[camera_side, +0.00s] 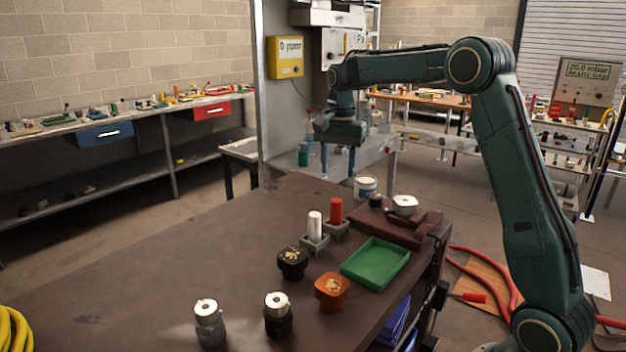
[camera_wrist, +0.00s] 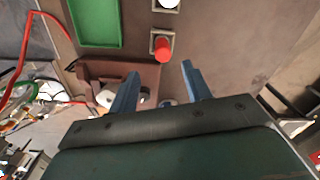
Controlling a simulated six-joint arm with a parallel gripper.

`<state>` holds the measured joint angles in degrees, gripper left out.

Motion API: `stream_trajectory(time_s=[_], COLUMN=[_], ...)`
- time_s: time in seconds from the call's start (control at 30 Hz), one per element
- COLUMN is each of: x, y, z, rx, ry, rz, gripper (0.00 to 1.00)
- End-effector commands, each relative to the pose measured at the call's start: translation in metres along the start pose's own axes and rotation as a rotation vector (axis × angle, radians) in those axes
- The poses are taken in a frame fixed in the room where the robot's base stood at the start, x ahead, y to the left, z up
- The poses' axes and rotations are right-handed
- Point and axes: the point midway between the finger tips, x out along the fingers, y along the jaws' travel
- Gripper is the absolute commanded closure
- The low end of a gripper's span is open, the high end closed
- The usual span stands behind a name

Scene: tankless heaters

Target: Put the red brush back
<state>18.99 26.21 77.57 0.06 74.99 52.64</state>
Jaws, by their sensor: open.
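The red brush (camera_side: 336,210), seen as a red cylinder, stands upright in a small grey square holder (camera_side: 338,230) on the dark bench. In the wrist view the red brush (camera_wrist: 162,48) shows end-on, just beyond the gap between my fingertips. My gripper (camera_side: 338,174) points down with its two blue fingers apart and nothing between them. It is above the bench's far end, behind the red brush and clear of it. In the wrist view my gripper (camera_wrist: 161,69) is also open and empty. The brush's lower end is hidden in its holder.
A white cylinder (camera_side: 314,225) stands in a matching holder beside the red brush. A green tray (camera_side: 376,262), a brown vice-like block (camera_side: 408,226), a black knob (camera_side: 292,262) and an orange knob (camera_side: 332,291) are close by. The bench's left side is clear.

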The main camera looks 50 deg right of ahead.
Motion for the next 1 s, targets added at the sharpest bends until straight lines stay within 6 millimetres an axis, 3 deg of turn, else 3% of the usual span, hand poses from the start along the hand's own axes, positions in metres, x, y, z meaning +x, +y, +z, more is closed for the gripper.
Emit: stream_trajectory(time_s=[0.27, 0.5, 0.73, 1.0], x=[-0.037, -0.061, -0.071, -0.068], y=[0.024, 0.058, 0.096, 0.145], z=[0.049, 0.099, 0.143, 0.188], rx=[-0.194, -0.4, -0.598, -0.824], ry=[0.048, 0.104, 0.163, 0.24], rz=[-0.06, -0.116, -0.166, -0.22], gripper=[0.51, 0.51, 0.51, 0.51])
